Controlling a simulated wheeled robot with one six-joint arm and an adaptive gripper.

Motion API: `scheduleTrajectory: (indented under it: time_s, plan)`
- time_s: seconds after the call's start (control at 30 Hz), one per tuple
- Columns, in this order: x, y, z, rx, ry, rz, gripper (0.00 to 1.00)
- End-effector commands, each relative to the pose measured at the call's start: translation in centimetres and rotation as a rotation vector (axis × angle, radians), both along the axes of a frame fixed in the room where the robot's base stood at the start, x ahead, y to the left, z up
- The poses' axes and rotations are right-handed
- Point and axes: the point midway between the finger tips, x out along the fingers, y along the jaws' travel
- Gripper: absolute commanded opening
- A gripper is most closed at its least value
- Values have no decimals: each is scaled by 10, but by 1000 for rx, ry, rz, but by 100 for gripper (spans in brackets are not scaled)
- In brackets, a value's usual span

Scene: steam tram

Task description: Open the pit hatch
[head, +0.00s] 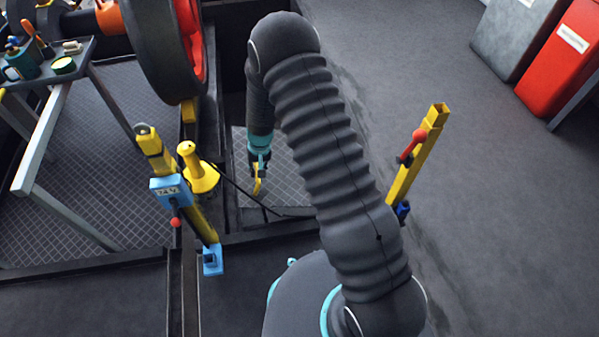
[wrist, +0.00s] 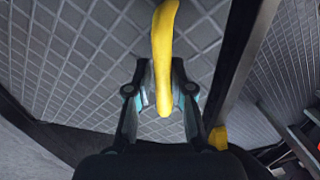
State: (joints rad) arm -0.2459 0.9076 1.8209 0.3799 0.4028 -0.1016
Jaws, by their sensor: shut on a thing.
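The pit hatch looks like a grey plate with a diamond grid (head: 290,178), partly hidden behind my arm in the head view. In the wrist view the gridded plate (wrist: 75,60) fills much of the picture. A yellow handle (wrist: 163,40) stands out over the plate and runs between my fingers. My gripper (wrist: 160,92) is shut on this handle, one finger on each side. In the head view my gripper (head: 259,160) is low over the plate, with the yellow handle (head: 257,184) below it. Where the handle joins the plate is not clear.
A yellow post with a blue box (head: 170,188) stands left of my arm, and another yellow post with a red lever (head: 420,150) stands right. A large dark wheel (head: 165,50) is at upper left. A red cabinet (head: 560,65) is at upper right. Open floor (head: 500,220) lies at right.

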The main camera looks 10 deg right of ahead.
Motion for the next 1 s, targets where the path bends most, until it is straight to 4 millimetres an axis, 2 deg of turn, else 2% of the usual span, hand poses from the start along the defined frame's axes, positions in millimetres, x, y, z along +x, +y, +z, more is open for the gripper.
scheduleTrajectory:
  time_s: [0.03,0.1,0.37,0.8,1.0]
  plan:
    - [3,-8,13,-1,-6,-5,0]
    - [2,-12,22,-1,-5,-5,0]
    - [2,-22,36,-1,-5,-6,0]
    - [2,-70,98,-2,-5,-7,0]
    - [0,-78,105,-3,-2,-3,0]
